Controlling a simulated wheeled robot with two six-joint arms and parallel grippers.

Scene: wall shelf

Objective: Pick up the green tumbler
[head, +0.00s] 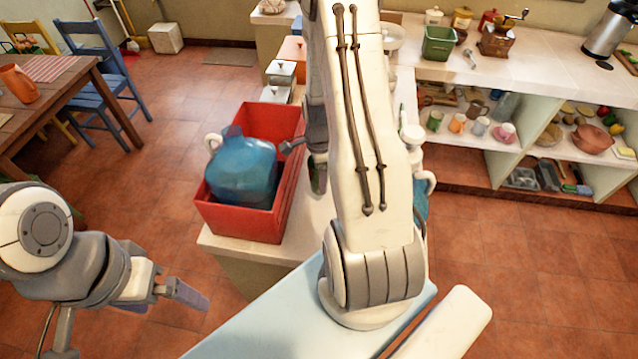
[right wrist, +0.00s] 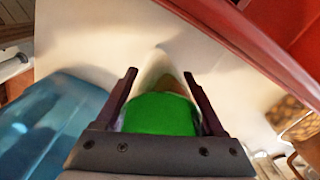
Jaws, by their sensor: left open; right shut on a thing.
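The green tumbler (right wrist: 160,114) is between the two fingers of my right gripper (right wrist: 160,100) in the right wrist view. The gripper is shut on it, over the white counter top. In the head view my right gripper (head: 316,160) is partly hidden by my own arm, and only a sliver of the green tumbler (head: 316,183) shows below it. My left gripper (head: 185,294) is open and empty at the lower left, over the tiled floor and away from the counter.
A red crate (head: 237,220) holding a large blue jug (head: 240,175) stands on the counter, left of my right gripper. Its red side (right wrist: 270,45) shows in the right wrist view. A blue see-through thing (right wrist: 50,120) is close on the other side. A shelf unit (head: 475,155) stands right.

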